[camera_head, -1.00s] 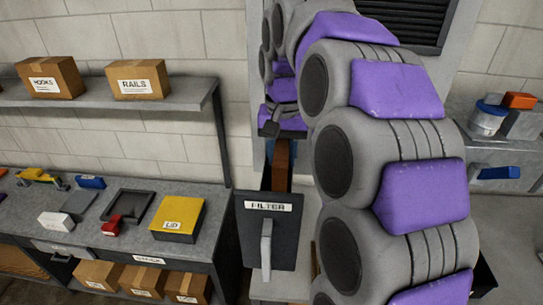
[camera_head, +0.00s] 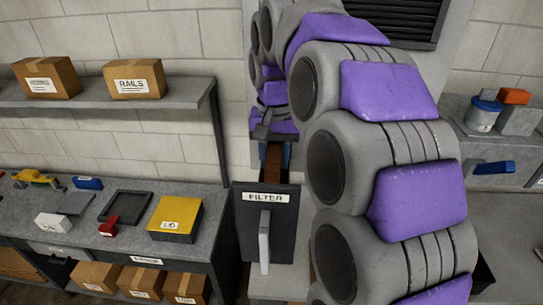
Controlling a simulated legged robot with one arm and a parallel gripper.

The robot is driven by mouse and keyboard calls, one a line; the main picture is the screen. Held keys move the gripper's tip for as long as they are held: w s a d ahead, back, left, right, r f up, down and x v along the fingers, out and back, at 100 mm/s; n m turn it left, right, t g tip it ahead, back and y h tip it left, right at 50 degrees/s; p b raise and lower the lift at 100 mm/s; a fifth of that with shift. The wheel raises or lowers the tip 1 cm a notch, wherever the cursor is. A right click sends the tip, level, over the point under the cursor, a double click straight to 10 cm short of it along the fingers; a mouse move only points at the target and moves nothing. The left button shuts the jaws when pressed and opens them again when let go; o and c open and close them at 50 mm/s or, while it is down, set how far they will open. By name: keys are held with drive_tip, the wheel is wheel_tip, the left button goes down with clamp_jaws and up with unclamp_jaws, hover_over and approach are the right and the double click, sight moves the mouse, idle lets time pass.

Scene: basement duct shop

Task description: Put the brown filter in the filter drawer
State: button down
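The filter drawer (camera_head: 265,230) stands pulled out of the grey cabinet in the middle. Its dark front carries a "FILTER" label and an upright light-grey handle. The brown filter (camera_head: 272,163) shows as a narrow upright strip behind that front, with its lower part hidden by it. It appears to stand in the drawer opening, but I cannot tell how deep it sits. My gripper (camera_head: 270,136) is right above the filter, small and dark. Its fingertips are too small and hidden to tell whether they hold the filter.
The bench (camera_head: 110,255) at left holds a yellow-topped "LID" box (camera_head: 177,216), a black tray (camera_head: 125,205) and small parts. A shelf (camera_head: 120,98) with boxes is above it. At right are a paint can (camera_head: 484,114) and a blue handle (camera_head: 494,168). My arm hides the centre right.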

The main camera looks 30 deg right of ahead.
drive_tip(key=shift+s+a+f, duration=0.2)
drive_tip(key=shift+f, duration=0.15)
drive_tip(key=c, duration=1.1)
unclamp_jaws()
drive_tip(key=shift+a, duration=0.15)
drive_tip(key=o, duration=0.3)
drive_tip(key=shift+w, duration=0.3)
drive_tip(key=shift+o, duration=0.7)
drive_tip(key=shift+s+d+r, duration=0.1)
drive_tip(key=shift+s+d, duration=0.05)
drive_tip(key=shift+d, duration=0.2)
